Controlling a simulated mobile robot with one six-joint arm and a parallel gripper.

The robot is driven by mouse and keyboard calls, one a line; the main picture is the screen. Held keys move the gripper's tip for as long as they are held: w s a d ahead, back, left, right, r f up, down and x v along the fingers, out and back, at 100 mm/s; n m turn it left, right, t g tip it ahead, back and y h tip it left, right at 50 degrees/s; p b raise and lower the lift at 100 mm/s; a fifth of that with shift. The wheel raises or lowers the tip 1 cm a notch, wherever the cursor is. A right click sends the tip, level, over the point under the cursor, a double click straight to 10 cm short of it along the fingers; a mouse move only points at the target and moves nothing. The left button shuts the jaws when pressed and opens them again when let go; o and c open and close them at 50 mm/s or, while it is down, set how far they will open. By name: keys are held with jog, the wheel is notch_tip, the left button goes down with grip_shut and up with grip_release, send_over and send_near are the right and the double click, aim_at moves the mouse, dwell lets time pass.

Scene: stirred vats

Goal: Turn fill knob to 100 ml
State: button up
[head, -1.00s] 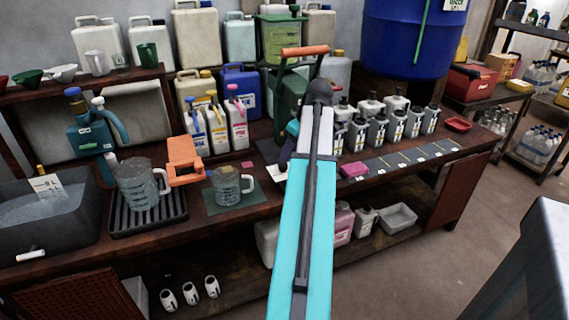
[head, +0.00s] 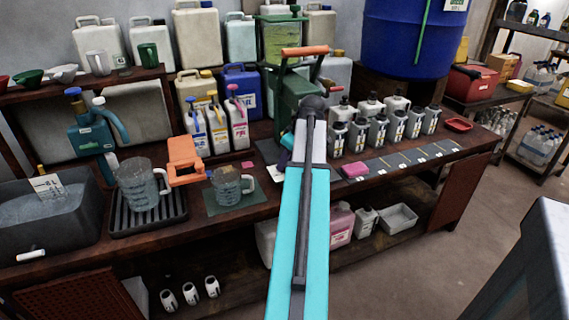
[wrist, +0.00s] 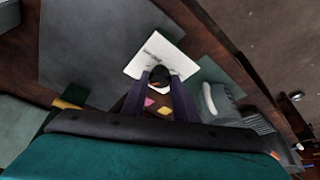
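The green dispenser (head: 292,95) with a clear upper tank (head: 281,42) and an orange lever stands on the bench behind my arm. In the wrist view a round black knob (wrist: 159,75) sits at the ends of my gripper's dark fingers (wrist: 159,84). A white card with small dark print (wrist: 153,52) lies beyond the knob; its print is too small to read. The fingers are apart, one on each side of the knob, and I see no clear grip. In the head view my gripper is mostly hidden behind my teal arm, low in front of the dispenser.
A measuring jug (head: 229,186) stands on a green mat left of my arm. A larger jug (head: 141,184) stands on a black drip tray. Several small grey-and-white bottles (head: 377,130) stand to the right. A pink block (head: 354,170) lies near the bench edge.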

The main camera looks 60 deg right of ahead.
jog(key=c, duration=0.5)
dwell(0.8)
jog(key=o, duration=1.1)
jog(key=v, duration=1.4)
jog(key=shift+w, duration=0.1)
jog(key=shift+f, duration=0.1)
